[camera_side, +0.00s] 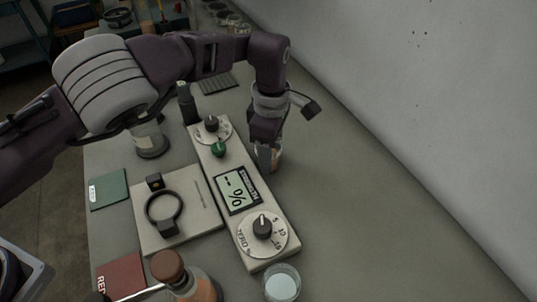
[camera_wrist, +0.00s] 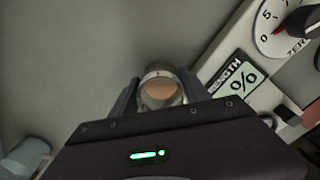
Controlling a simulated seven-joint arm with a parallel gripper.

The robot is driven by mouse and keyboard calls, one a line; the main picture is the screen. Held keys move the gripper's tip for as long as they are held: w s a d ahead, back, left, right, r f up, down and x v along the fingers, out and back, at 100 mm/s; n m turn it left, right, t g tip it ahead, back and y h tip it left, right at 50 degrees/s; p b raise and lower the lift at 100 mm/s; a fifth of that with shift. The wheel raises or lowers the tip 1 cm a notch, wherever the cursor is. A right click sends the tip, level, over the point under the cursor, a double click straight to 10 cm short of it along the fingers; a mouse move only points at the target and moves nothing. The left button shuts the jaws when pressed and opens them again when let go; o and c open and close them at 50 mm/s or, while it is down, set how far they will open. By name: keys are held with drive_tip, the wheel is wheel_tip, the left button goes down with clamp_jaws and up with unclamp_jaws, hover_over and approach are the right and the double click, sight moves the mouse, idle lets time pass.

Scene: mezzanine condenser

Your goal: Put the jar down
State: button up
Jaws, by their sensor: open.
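The jar (camera_wrist: 160,90) is a small clear glass with orange-brown contents. In the wrist view it stands between the two fingers of my gripper (camera_wrist: 158,92), which are open on either side of it. In the side view the jar (camera_side: 276,156) is upright on the grey bench, just right of the long instrument panel, partly hidden by my gripper (camera_side: 266,163). I cannot tell whether either finger touches the glass.
The instrument panel (camera_side: 224,160) with dials and a "--%" display lies close on the left. A glass of pale liquid (camera_side: 282,284) stands at its near end. A plate with a black ring (camera_side: 207,207) and a green card (camera_side: 109,190) lie farther left. The bench to the right is clear.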

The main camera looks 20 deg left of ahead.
drive_tip(key=shift+f, duration=0.15)
clamp_jaws()
